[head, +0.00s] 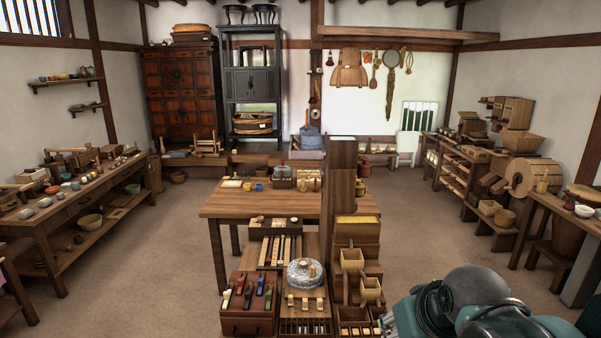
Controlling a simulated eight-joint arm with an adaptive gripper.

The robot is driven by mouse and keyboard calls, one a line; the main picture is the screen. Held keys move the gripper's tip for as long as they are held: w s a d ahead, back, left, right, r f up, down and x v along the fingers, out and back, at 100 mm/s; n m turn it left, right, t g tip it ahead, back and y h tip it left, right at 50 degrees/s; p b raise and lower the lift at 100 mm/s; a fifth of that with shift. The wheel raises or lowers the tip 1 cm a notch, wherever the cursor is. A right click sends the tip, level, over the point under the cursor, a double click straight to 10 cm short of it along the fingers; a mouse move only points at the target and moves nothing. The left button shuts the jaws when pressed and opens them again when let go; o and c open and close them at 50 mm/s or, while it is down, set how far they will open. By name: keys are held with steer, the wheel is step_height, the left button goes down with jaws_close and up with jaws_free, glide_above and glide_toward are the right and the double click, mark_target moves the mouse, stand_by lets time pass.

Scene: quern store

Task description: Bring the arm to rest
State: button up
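Part of my own arm (475,300), teal and dark grey with a rounded cap and black cabling, shows at the lower right corner of the head view. It is low in the picture, to the right of the display of wooden boxes. My gripper and its fingers do not show in this view, so I cannot see whether it holds anything.
A wooden table (225,205) stands in the middle, with stepped wooden boxes and a grey stone quern (304,272) in front. Benches line the left (45,225) and right sides. Bare floor (430,230) lies between the table and the right-hand benches.

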steer(key=shift+m+t, duration=0.3)
steer(key=shift+m, duration=0.3)
steer(key=s+f, duration=0.2)
steer(key=s, duration=0.1)
steer(key=s+f, duration=0.1)
steer(key=shift+s+d, duration=0.4)
